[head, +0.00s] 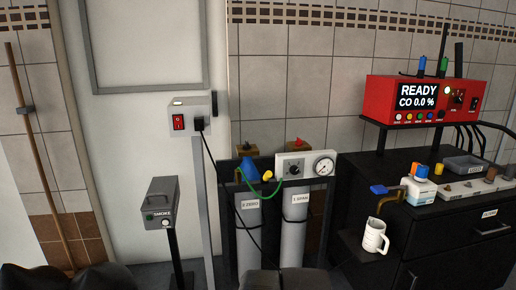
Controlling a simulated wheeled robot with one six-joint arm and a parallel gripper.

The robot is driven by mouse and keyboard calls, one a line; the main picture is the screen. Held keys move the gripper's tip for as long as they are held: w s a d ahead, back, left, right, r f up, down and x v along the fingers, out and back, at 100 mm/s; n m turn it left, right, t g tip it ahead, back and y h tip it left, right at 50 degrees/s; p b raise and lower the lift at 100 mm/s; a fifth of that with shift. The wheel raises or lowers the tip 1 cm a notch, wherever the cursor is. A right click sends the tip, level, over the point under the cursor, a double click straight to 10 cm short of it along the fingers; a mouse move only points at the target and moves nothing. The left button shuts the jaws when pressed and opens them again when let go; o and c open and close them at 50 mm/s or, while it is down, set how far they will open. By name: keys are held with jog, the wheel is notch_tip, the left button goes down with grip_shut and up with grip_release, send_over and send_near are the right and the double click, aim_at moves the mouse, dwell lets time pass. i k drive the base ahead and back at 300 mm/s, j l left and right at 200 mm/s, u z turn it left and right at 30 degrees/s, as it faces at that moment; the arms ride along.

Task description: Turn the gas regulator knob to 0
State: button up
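The gas regulator is a white box mounted above two grey gas cylinders, in the middle of the head view. Its dark round knob (295,171) is on the left of the front face, and a round pressure gauge (323,167) is on the right. The knob's markings are too small to read, so its setting cannot be told. A green hose (262,194) curves from the left up to the regulator.
The cylinders (293,235) stand in a black rack. A smoke box (160,204) on a post and a switch box (180,118) stand left. Right, a black cabinet (462,255) carries a red analyser (424,100); a white mug (374,237) sits on a low shelf.

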aim_at(295, 170)
jog(key=i+l+z, duration=0.35)
jog(key=i+l, duration=0.25)
jog(key=i+l+z, duration=0.3)
jog(key=i, duration=0.35)
jog(key=l, duration=0.1)
